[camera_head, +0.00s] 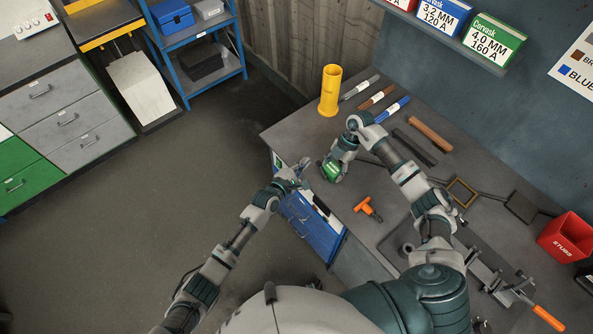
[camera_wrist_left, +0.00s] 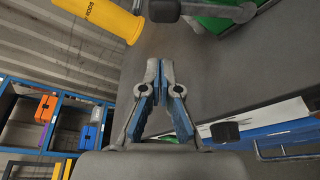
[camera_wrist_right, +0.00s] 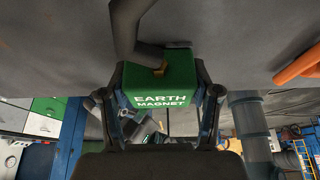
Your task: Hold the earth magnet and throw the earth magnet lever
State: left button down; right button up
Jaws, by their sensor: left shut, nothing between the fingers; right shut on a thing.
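The earth magnet is a green block, seen in the head view (camera_head: 332,172) at the table's front edge. In the right wrist view its lettered face (camera_wrist_right: 160,92) sits between the fingers of my right gripper (camera_wrist_right: 162,100), which is shut on it. A dark, bent bar (camera_wrist_right: 128,28) with a brass-coloured piece meets the block's top; I take it for the lever. My left gripper (camera_head: 303,168) is shut and empty, just left of the magnet. In the left wrist view its fingertips (camera_wrist_left: 160,64) meet, below a dark bar end (camera_wrist_left: 180,10) and the green block (camera_wrist_left: 218,22).
A yellow cylinder (camera_head: 330,92) stands on the table (camera_head: 300,135) behind the grippers. An orange T-shaped tool (camera_head: 368,208) lies to the right of the magnet. Rods lie farther back. A blue drawer front (camera_head: 312,228) is below the table edge. Floor is clear at left.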

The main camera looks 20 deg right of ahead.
pick_arm(q)
jog(key=shift+s+d+r, duration=0.35)
jog(key=shift+s+r, duration=0.2)
jog(key=shift+s, duration=0.2)
jog(key=shift+s+d+r, duration=0.35)
jog(key=shift+s+r, duration=0.2)
jog(key=shift+s, duration=0.15)
pick_arm(e)
jog(key=shift+f, duration=0.2)
